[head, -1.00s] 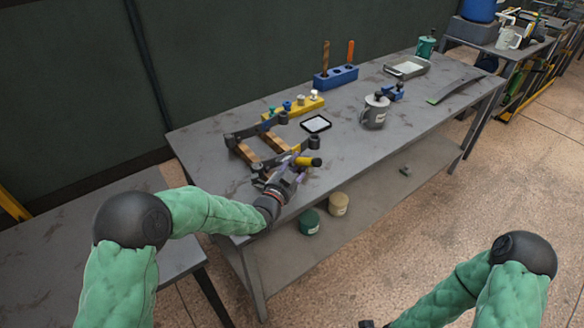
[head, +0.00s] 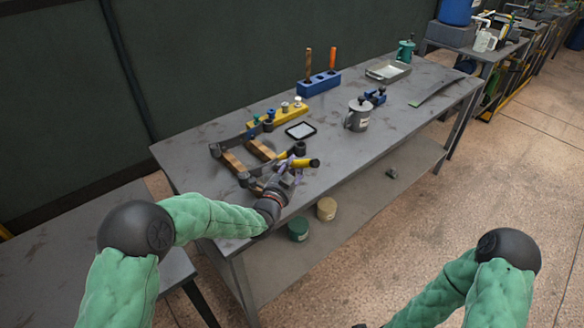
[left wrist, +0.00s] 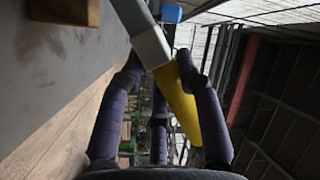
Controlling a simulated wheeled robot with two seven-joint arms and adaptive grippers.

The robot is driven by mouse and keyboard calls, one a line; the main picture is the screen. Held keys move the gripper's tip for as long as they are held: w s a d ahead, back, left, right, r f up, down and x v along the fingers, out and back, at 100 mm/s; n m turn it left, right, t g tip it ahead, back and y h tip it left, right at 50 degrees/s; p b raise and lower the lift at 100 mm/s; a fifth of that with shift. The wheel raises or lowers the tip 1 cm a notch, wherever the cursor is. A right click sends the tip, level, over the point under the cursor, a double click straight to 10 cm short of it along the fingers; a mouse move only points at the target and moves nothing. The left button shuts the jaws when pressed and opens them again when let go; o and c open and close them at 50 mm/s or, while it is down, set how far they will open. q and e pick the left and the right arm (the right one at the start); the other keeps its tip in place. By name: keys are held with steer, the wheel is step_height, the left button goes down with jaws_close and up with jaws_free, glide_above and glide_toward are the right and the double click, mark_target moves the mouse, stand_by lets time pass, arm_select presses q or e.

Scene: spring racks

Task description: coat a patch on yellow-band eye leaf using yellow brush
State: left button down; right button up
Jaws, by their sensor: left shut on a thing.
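My left gripper (head: 288,177) is shut on the yellow brush (head: 303,163), at the near edge of the bench. In the left wrist view the purple fingers close around its yellow handle (left wrist: 182,105), with a pale grey part above it; the bristles are hard to make out. In the head view it shows a dark end. Dark leaves with rolled eyes (head: 299,148) lie across wooden blocks (head: 232,162) just beyond the gripper. Which leaf bears the yellow band I cannot tell. Only a dark sliver of my right gripper (head: 360,326) shows at the bottom edge.
Two tins (head: 326,208) are on the lower shelf. The bench's right middle is mostly clear.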

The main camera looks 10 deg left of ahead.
arm_select(q)
steer(key=s+a, duration=0.4)
steer(key=s, duration=0.1)
steer(key=shift+s+a, duration=0.25)
steer(key=shift+s, duration=0.1)
stand_by(0.5)
steer(key=shift+s+d, duration=0.9)
steer(key=shift+d, duration=0.3)
steer(key=shift+s+d, duration=0.9)
steer(key=shift+d, duration=0.25)
steer(key=shift+s+d, duration=0.1)
steer(key=shift+d, duration=0.05)
steer(key=shift+s+d, duration=0.85)
steer(key=shift+d, duration=0.2)
steer(key=shift+w, duration=0.1)
